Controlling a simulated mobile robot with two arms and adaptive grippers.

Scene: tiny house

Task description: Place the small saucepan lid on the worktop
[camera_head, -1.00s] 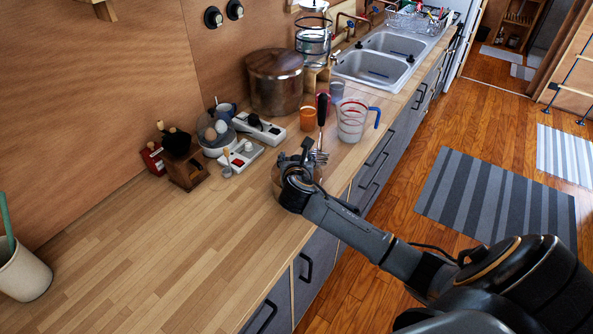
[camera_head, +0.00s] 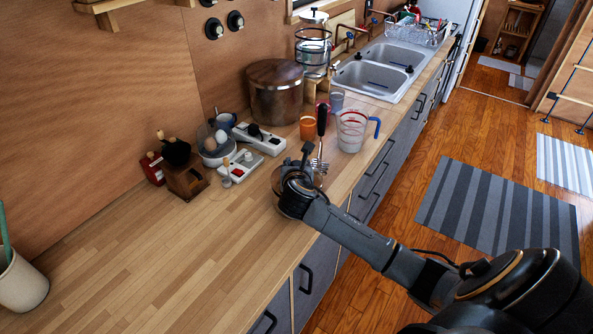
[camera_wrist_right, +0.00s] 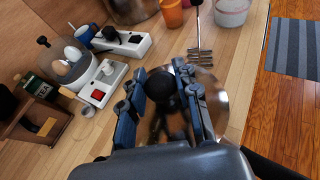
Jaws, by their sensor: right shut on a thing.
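The small saucepan lid (camera_wrist_right: 222,108) is a shiny round disc with a black knob (camera_wrist_right: 160,86). In the right wrist view the knob is between the two fingers of my right gripper (camera_wrist_right: 162,88), which is shut on it. In the head view my right gripper (camera_head: 298,178) is over the front part of the wooden worktop (camera_head: 170,260) and hides most of the lid. The lid lies flat at or just above the worktop; I cannot tell whether it touches. My left gripper is not in view.
A large pot (camera_head: 275,92), power strips (camera_head: 258,138) and a coffee grinder (camera_head: 185,180) are near the wall.

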